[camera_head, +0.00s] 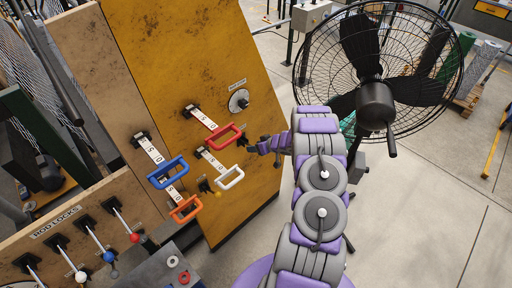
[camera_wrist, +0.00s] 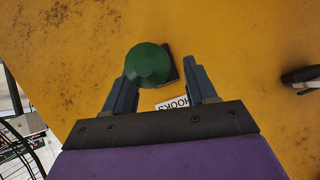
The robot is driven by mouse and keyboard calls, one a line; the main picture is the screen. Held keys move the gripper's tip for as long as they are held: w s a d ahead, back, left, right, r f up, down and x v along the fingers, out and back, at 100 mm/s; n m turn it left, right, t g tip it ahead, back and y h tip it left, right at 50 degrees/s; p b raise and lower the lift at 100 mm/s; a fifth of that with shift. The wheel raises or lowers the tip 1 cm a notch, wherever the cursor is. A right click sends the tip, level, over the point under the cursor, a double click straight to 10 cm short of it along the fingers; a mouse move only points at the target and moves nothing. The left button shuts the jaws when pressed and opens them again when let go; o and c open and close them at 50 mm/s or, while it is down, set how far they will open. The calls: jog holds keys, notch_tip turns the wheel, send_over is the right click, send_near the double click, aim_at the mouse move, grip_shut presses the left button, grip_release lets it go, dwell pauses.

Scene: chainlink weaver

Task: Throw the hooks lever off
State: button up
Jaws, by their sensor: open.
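The hooks lever shows in the wrist view as a round green knob (camera_wrist: 148,65), seen nearly end-on. Part of its dark mount shows behind it on the yellow panel. A white label (camera_wrist: 172,104) reading "HOOKS" upside down sits just below the knob. My gripper (camera_wrist: 163,84) is open, with one finger on each side of the knob; the left finger looks very close to it, and I cannot tell if they touch. In the head view my gripper (camera_head: 250,142) is at the yellow panel, just right of the red handle, and the green knob cannot be made out there.
The yellow panel (camera_head: 165,60) carries a red handle (camera_head: 222,137), a white handle (camera_head: 230,179) and a round dial (camera_head: 239,100). Blue (camera_head: 167,172) and orange (camera_head: 185,209) handles lie left. A row of rod-lock levers is lower left. A large black fan (camera_head: 376,103) stands right of my arm.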

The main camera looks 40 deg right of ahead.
jog(key=shift+d, duration=0.15)
jog(key=shift+s+d+r, duration=0.2)
jog(key=shift+s, duration=0.15)
jog(key=b+v, duration=0.1)
jog(key=v, duration=1.5)
jog(key=shift+r, duration=0.2)
